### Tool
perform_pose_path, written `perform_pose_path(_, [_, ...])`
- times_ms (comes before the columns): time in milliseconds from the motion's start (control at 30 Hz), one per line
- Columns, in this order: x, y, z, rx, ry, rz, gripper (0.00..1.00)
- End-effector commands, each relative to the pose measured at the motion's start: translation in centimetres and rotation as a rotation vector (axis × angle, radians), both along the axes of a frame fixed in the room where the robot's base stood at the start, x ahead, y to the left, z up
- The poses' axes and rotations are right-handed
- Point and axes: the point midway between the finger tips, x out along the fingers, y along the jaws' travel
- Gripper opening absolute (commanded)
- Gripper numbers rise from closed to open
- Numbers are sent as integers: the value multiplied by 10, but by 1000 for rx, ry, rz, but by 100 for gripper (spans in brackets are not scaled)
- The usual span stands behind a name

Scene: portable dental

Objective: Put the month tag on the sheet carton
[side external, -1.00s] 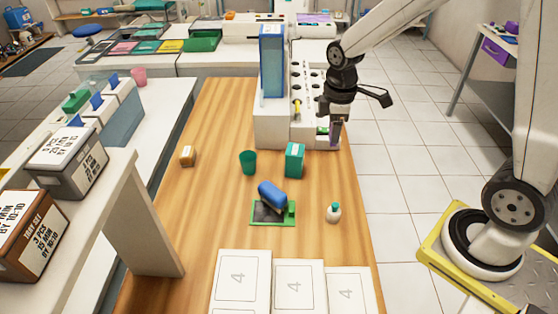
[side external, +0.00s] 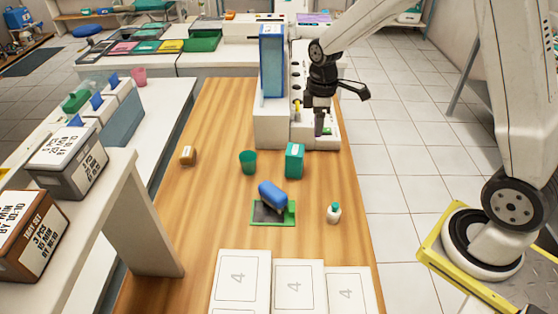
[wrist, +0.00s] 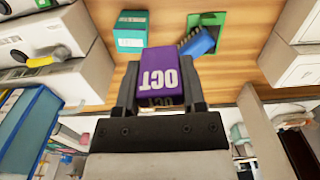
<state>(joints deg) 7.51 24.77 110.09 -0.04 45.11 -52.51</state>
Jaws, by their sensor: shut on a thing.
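The month tag is a purple block (wrist: 157,75) with white OCT lettering, held between the fingers of my gripper (wrist: 157,92). In the side external view my gripper (side external: 319,130) points down over the right part of the white stepped holder, with a bit of purple at its tip. A teal carton (side external: 294,161) with a pale label, which looks like the sheet carton, stands on the wooden table in front of the holder. It also shows in the wrist view (wrist: 131,38), beyond the tag and apart from it.
The white holder (side external: 273,128) carries a tall blue binder (side external: 271,60). White numbered panels (side external: 295,288) lie at the near end.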

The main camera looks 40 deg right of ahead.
Motion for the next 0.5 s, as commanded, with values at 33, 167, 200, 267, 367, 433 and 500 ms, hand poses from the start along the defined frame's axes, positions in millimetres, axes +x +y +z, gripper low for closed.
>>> perform_pose_path(33, [7,0,-4,1,2,0,0])
perform_pose_path(167, [23,-2,-11,1,2,0,0])
perform_pose_path(200, [28,-3,-13,0,1,0,0])
perform_pose_path(267, [34,-3,-19,1,2,0,0])
perform_pose_path(367, [43,-4,-30,1,2,0,0])
perform_pose_path(433, [49,-5,-37,0,1,0,0])
perform_pose_path(500, [55,-5,-44,0,1,0,0])
